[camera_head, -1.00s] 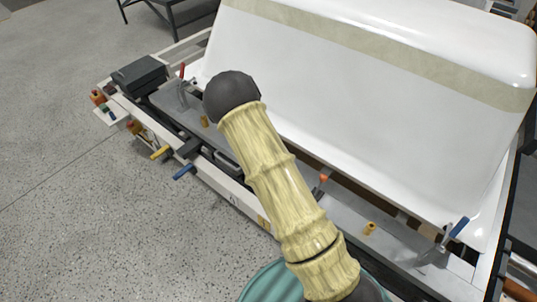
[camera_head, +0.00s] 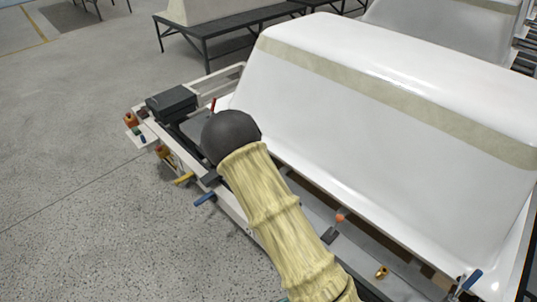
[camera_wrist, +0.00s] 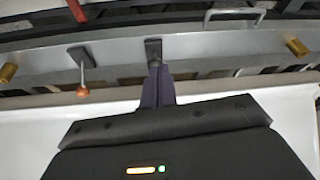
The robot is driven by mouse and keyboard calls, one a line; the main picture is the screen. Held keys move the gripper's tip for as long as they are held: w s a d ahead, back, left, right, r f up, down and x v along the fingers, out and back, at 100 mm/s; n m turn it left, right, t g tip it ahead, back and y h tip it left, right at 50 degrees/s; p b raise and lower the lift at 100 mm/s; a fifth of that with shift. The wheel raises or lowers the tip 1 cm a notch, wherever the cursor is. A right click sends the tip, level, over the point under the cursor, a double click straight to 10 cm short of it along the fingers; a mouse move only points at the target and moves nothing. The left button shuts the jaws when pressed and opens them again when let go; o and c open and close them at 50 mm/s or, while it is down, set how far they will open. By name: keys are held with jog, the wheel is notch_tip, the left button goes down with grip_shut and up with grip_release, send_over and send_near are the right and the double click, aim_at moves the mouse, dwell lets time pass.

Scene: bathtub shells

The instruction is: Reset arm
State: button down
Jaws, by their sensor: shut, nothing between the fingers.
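My gripper (camera_wrist: 155,68) shows in the wrist view, its dark narrow fingers together and empty above the black hand body. It points over the grey metal rail of the fixture, next to the white bathtub shell. In the head view my arm, in a yellowish ribbed cover with a dark round joint, crosses in front of the fixture; my gripper is not visible there. The bathtub shell (camera_head: 390,120), glossy white with a beige band, rests on the fixture (camera_head: 415,288) to the right of my arm.
An orange-tipped clamp (camera_head: 340,217) and a brass-coloured knob (camera_head: 382,272) stand on the fixture's rail. A blue-handled clamp (camera_head: 470,281) is at lower right. A dark box (camera_head: 171,102) sits at the fixture's far left end. Black tables (camera_head: 235,38) stand behind. The grey floor (camera_head: 70,200) at left is clear.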

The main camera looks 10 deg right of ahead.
jog(key=shift+r, duration=0.1)
jog(key=s+d+r+n+y+p, duration=0.1)
jog(key=s+d+r+n+p, duration=0.1)
jog(key=s+r, duration=0.9)
jog(key=s+d+r+n+y+p, duration=0.1)
jog(key=s+d+r+n+p, duration=0.2)
jog(key=s+r, duration=0.9)
notch_tip(320, 180, up, 3)
jog(key=n, duration=0.3)
jog(key=shift+d+g+y, duration=0.4)
